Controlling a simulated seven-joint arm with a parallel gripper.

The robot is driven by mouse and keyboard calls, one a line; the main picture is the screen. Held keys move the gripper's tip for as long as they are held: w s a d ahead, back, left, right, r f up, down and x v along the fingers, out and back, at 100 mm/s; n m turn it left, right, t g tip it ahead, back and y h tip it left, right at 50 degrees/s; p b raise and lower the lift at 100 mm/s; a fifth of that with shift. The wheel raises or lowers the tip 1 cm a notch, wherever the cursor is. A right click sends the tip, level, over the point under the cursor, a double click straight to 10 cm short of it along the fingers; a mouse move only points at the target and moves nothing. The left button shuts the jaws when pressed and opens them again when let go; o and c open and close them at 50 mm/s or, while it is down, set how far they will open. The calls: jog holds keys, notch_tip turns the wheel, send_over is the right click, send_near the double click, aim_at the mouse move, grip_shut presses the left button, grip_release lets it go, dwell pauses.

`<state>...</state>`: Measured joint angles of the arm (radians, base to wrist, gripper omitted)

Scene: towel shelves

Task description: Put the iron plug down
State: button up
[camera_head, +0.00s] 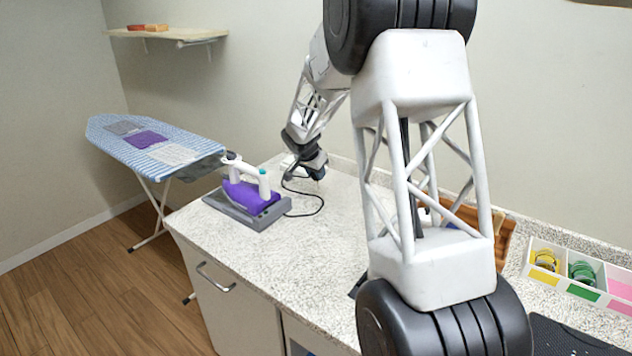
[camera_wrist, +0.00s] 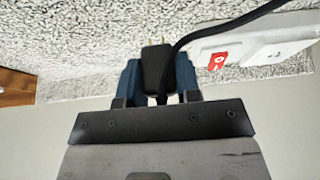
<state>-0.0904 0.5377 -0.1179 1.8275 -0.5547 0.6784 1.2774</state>
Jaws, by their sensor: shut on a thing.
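The iron plug (camera_wrist: 155,70) is a small black block between the blue fingertips of my gripper (camera_wrist: 156,82) in the wrist view. My gripper is shut on it. A black cord (camera_wrist: 205,30) runs from beside the plug to the upper right. In the head view my gripper (camera_head: 308,168) is low over the back of the counter, and the plug cannot be made out there. The purple and white iron (camera_head: 248,197) rests on a grey stand (camera_head: 226,208) at the counter's left, with its cord (camera_head: 318,206) looping toward my gripper. I cannot tell whether the plug touches the counter.
A white power strip (camera_wrist: 240,52) with a red switch (camera_wrist: 217,60) lies right beside the plug in the wrist view. The speckled counter (camera_head: 290,262) is clear in front. An ironing board (camera_head: 155,145) stands left; a divided box (camera_head: 585,270) is at right.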

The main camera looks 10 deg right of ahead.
aim_at(314, 175)
dwell(0.4)
jog(key=shift+f, duration=1.75)
jog(key=shift+f, duration=0.5)
jog(key=o, duration=0.9)
jog(key=shift+r, duration=0.7)
jog(key=shift+v, duration=5.8)
